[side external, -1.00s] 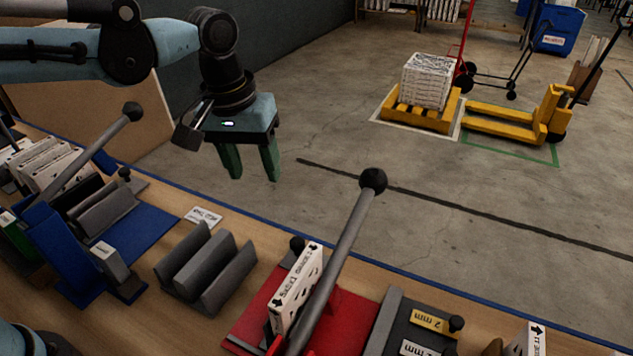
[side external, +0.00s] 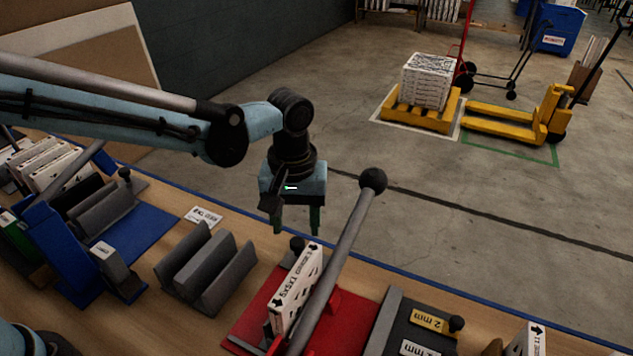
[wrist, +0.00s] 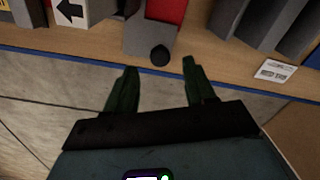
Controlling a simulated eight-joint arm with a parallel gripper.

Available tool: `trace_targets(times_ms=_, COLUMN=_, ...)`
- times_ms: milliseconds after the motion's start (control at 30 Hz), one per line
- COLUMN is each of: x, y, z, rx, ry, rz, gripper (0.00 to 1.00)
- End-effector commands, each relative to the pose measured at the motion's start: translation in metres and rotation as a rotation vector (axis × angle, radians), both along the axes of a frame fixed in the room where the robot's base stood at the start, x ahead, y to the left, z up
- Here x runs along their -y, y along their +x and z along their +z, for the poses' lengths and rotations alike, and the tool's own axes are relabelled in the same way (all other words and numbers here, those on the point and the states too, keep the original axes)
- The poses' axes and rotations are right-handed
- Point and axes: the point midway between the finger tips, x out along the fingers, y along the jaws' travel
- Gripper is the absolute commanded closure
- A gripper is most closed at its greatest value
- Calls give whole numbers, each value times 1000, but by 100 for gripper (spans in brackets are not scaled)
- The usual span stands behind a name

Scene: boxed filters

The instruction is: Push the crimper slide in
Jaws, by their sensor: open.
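The red press (side external: 255,315), which I take for the crimper, stands on the bench with a long grey lever (side external: 340,250) ending in a black ball. A white printed box (side external: 294,290) stands upright in it. At its back is a grey slide with a small black knob (side external: 297,243). In the wrist view the grey slide (wrist: 148,36) juts from the red part toward me, its knob (wrist: 160,56) near the bench edge. My gripper (side external: 296,231) is open and empty, fingers down, just behind the knob. In the wrist view the fingertips (wrist: 160,66) flank the knob's line; contact cannot be told.
A grey slotted rack (side external: 206,270) and a white label card (side external: 203,216) lie left of the press. A blue device (side external: 62,255) with its own lever is farther left. A dark gauge block (side external: 420,325) is at right. Open floor lies behind the bench.

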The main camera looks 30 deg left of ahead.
Motion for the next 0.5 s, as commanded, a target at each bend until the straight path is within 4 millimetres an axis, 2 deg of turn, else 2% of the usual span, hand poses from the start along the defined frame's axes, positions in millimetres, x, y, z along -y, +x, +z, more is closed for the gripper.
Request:
trace_targets(times_ms=33, x=0, y=0, z=-9, rx=0, ry=0, rz=0, gripper=46)
trace_targets(times_ms=200, x=0, y=0, z=-29, rx=0, ry=0, rz=0, gripper=46)
trace_targets(times_ms=500, x=0, y=0, z=-39, rx=0, ry=0, rz=0, gripper=46)
